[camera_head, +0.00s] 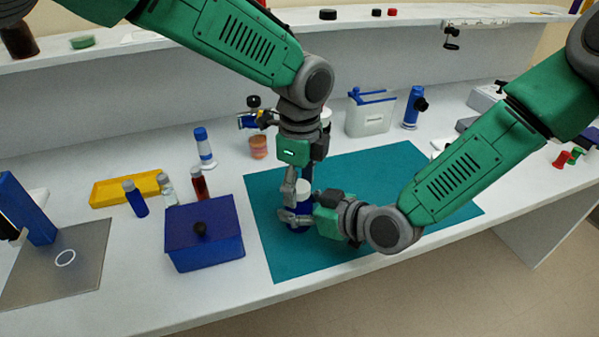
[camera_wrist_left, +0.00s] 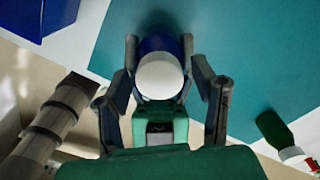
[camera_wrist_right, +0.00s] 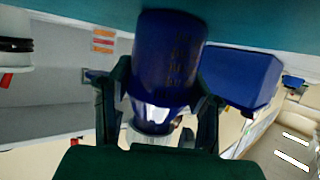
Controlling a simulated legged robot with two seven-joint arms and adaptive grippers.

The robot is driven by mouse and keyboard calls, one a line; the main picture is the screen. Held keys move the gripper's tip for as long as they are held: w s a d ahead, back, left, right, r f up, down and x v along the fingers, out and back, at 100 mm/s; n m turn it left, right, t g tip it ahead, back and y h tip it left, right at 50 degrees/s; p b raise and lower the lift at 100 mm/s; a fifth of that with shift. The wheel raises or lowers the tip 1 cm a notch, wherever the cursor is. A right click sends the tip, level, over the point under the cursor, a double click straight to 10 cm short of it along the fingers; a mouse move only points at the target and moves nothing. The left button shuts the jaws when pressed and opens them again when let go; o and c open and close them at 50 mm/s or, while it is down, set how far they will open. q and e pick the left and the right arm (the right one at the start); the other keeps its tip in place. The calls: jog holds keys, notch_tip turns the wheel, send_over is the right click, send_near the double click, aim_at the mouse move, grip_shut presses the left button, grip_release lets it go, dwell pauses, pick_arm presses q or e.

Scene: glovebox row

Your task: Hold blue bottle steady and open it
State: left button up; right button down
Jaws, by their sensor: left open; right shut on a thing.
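The blue bottle (camera_head: 299,226) stands on the teal mat (camera_head: 378,170) with a white cap (camera_head: 304,186) on top. My right gripper (camera_head: 291,216) is shut on the bottle's body from the side. In the right wrist view the blue body (camera_wrist_right: 168,50) with dark scale marks lies between its fingers. My left gripper (camera_head: 294,189) points down over the bottle. In the left wrist view the white cap (camera_wrist_left: 160,76) sits between its open fingers, with blue body behind it. The fingers hide part of the bottle in the head view.
A blue box with a black knob (camera_head: 204,252) stands left of the mat. Small bottles, including a red one (camera_head: 199,184), and a yellow tray (camera_head: 110,188) stand behind it. A white bin (camera_head: 371,115) and blue device (camera_head: 413,107) stand behind the mat. The mat's right part is clear.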

pick_arm(q)
jog(key=shift+f, duration=0.1)
pick_arm(e)
jog(key=shift+f, duration=0.1)
pick_arm(q)
jog(key=c, duration=1.2)
jog(key=n, duration=1)
jog(key=shift+d, duration=0.1)
jog(key=o, duration=1.3)
